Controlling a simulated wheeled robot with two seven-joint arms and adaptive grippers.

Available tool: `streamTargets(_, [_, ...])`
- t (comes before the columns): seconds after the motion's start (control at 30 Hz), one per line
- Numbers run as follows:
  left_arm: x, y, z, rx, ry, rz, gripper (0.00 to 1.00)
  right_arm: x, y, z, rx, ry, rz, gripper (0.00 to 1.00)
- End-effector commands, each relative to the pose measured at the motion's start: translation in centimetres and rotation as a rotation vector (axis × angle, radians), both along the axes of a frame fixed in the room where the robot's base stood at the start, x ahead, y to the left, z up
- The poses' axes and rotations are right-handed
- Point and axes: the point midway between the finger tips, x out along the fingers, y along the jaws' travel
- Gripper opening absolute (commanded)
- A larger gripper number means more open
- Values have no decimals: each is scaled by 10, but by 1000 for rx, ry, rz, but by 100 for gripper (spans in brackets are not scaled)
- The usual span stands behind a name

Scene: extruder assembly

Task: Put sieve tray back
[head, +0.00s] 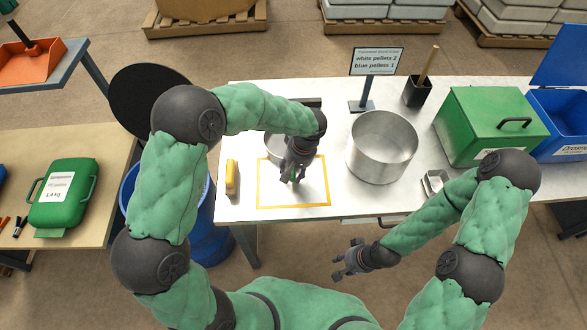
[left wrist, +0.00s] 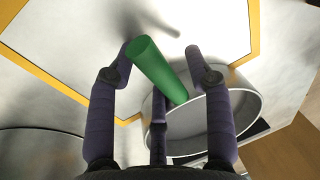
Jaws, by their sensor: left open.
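The sieve tray is a shallow round grey pan (left wrist: 218,118) with a green handle (left wrist: 158,70) in the left wrist view. In the head view the pan's rim (head: 273,150) shows partly behind my left arm. My left gripper (head: 293,178) is over the yellow-outlined area of the table (head: 318,206). In the left wrist view its open fingers (left wrist: 165,60) stand on either side of the green handle, apart from it. My right gripper (head: 345,262) is empty, with fingers spread, in front of the table's front edge.
A large metal pot (head: 382,150) stands right of the marked area. A yellow object (head: 232,178) lies near the left edge.

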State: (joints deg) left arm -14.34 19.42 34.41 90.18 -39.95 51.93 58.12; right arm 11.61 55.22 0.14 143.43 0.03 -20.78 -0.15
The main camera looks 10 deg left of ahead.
Motion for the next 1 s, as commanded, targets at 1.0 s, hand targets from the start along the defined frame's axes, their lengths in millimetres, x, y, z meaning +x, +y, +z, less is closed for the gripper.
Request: streamTargets(1.0, [0,-24,119,0,-1,0,51,0,0,46,0,0,0,37])
